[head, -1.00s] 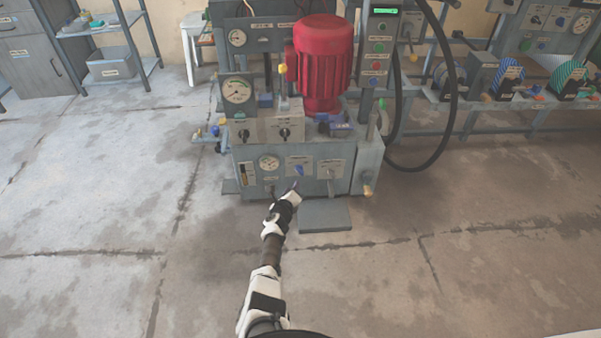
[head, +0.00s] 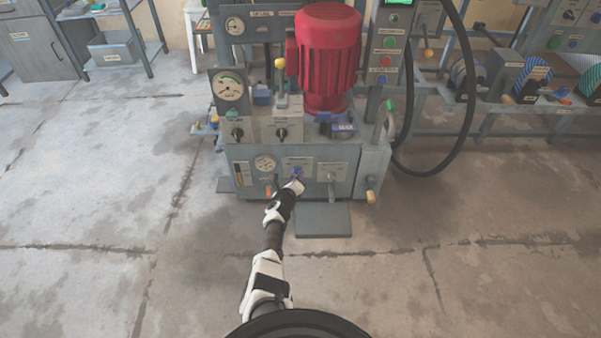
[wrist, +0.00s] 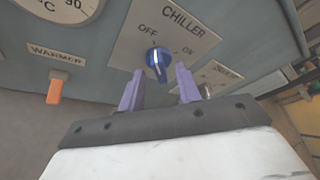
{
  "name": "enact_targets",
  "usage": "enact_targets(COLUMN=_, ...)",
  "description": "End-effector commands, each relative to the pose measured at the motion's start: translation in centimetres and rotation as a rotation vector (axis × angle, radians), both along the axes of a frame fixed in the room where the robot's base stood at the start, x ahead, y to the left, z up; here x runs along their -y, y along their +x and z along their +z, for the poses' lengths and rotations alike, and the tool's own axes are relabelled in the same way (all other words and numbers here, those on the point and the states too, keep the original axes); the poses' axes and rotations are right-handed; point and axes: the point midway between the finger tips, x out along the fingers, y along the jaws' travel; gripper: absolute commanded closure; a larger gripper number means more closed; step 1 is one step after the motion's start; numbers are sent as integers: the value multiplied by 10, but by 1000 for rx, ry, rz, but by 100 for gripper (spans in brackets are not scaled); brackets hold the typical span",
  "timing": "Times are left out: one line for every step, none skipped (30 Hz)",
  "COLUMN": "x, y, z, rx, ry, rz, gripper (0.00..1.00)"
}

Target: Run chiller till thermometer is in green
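The chiller knob (wrist: 158,62) is blue and sits on a pale plate (wrist: 185,28) marked CHILLER, OFF and ON. Its white mark points up, nearer OFF than ON. My gripper (wrist: 160,82) has two purple fingers spread apart, one on each side of the knob's lower part. I cannot tell whether they touch it. In the head view my gripper (head: 296,182) is at the front of the grey machine, just below the blue knob (head: 296,170). The thermometer dial (head: 265,163) is left of the knob; its needle and green band are too small to read.
A red motor (head: 328,60) stands on top. A flat grey plate (head: 323,220) lies on the floor in front.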

Motion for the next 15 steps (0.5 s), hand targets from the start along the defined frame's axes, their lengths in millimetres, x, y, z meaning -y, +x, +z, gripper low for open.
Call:
enact_targets(x=-2, y=0, z=-2, rx=-1, ry=0, rz=1, gripper=66)
enact_targets(x=-2, y=0, z=-2, rx=-1, ry=0, rz=1, gripper=66)
enact_targets(x=-3, y=-1, z=-2, rx=-1, ry=0, rz=1, gripper=66)
enact_targets(x=-3, y=-1, z=-2, rx=0, ry=0, rz=1, gripper=66)
enact_targets(x=-3, y=-1, z=-3, rx=0, ry=0, rz=1, gripper=66)
enact_targets(x=-4, y=-1, z=-3, rx=0, ry=0, rz=1, gripper=66)
enact_targets(x=-4, y=-1, z=-3, rx=0, ry=0, rz=1, gripper=66)
enact_targets(x=-4, y=-1, z=-3, rx=0, ry=0, rz=1, gripper=66)
enact_targets(x=-4, y=-1, z=-2, rx=0, ry=0, rz=1, gripper=66)
enact_targets(x=-4, y=-1, z=-2, rx=0, ry=0, rz=1, gripper=66)
enact_targets(x=-4, y=-1, z=-2, rx=0, ry=0, rz=1, gripper=66)
enact_targets(x=-3, y=-1, z=-2, rx=0, ry=0, rz=1, gripper=66)
enact_targets(x=-3, y=-1, z=-2, rx=0, ry=0, rz=1, gripper=69)
enact_targets(x=-3, y=-1, z=-2, rx=0, ry=0, rz=1, gripper=73)
enact_targets(x=-3, y=-1, z=-2, rx=0, ry=0, rz=1, gripper=78)
